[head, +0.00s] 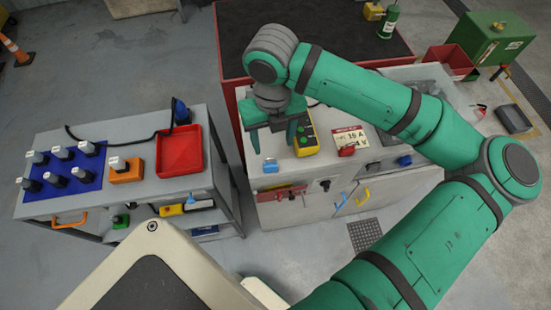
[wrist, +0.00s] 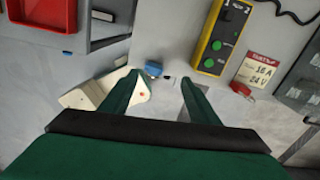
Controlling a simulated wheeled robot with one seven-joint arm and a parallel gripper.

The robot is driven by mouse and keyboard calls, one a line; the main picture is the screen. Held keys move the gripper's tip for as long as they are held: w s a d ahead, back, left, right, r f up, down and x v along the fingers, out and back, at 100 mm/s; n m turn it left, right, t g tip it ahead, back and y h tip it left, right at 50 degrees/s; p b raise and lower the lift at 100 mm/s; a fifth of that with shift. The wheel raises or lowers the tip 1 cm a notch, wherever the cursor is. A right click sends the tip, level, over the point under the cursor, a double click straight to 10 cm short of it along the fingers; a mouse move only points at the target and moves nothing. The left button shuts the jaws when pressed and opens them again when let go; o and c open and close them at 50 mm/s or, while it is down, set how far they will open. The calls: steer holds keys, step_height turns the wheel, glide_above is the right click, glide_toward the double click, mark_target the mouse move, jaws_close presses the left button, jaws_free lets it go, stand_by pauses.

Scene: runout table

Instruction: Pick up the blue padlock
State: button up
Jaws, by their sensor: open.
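A small blue padlock (head: 270,166) sits at the front edge of the grey cabinet top (head: 330,178) in the head view. It also shows in the wrist view (wrist: 154,69), just beyond the fingertips and nearer the left finger. My gripper (head: 271,150) is open and empty, with its green fingers pointing down above the cabinet near the padlock. In the wrist view my gripper (wrist: 162,80) has a clear gap between its fingers. I cannot tell the exact height of the fingertips above the padlock.
A yellow control box (head: 306,140) with green buttons stands close right of my gripper. A red padlock (head: 346,151) and a sign (head: 349,137) are further right. A red tray (head: 180,150) lies on the left cart. A floor gap separates cart and cabinet.

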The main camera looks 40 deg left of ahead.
mark_target(270, 159)
steer(key=f, duration=0.1)
steer(key=s+f, duration=0.1)
steer(key=f, duration=0.1)
steer(key=shift+s+a, duration=0.15)
steer(key=shift+s, duration=0.15)
steer(key=f, duration=0.4)
steer(key=shift+d+f, duration=0.2)
steer(key=shift+f, duration=0.2)
steer(key=shift+c, duration=0.2)
steer(key=c, duration=1.1)
steer(key=shift+r, duration=0.1)
